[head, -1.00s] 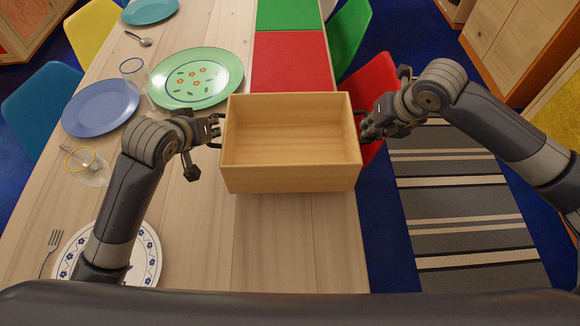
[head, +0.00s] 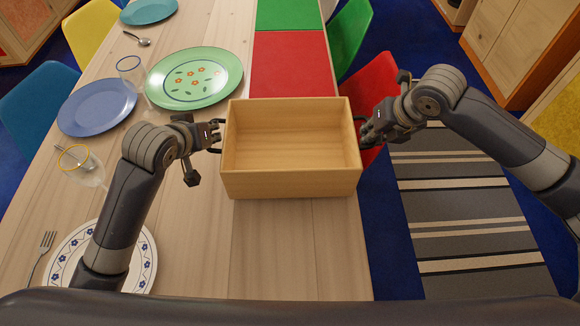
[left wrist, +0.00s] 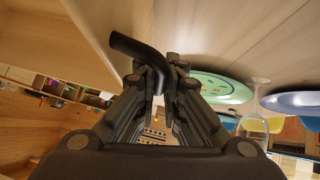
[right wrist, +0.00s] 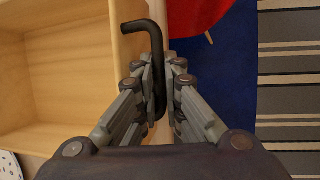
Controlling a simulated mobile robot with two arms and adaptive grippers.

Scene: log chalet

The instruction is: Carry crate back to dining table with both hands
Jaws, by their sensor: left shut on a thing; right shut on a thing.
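The empty wooden crate (head: 290,184) is over the dining table (head: 300,245) in the head view, upright and open at the top. Whether its bottom touches the table cannot be told. My left gripper (head: 215,137) is at the crate's left side, shut on a black handle, which shows between its fingers in the left wrist view (left wrist: 140,48). My right gripper (head: 366,130) is at the right side, shut on the other black handle, seen in the right wrist view (right wrist: 155,40).
A green flowered plate (head: 194,78), a blue plate (head: 97,107), glasses (head: 84,165) and a white patterned plate (head: 65,250) stand left of the crate. A red placemat (head: 292,65) lies behind it. A red chair (head: 375,85) is close on the right. Bare table lies in front.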

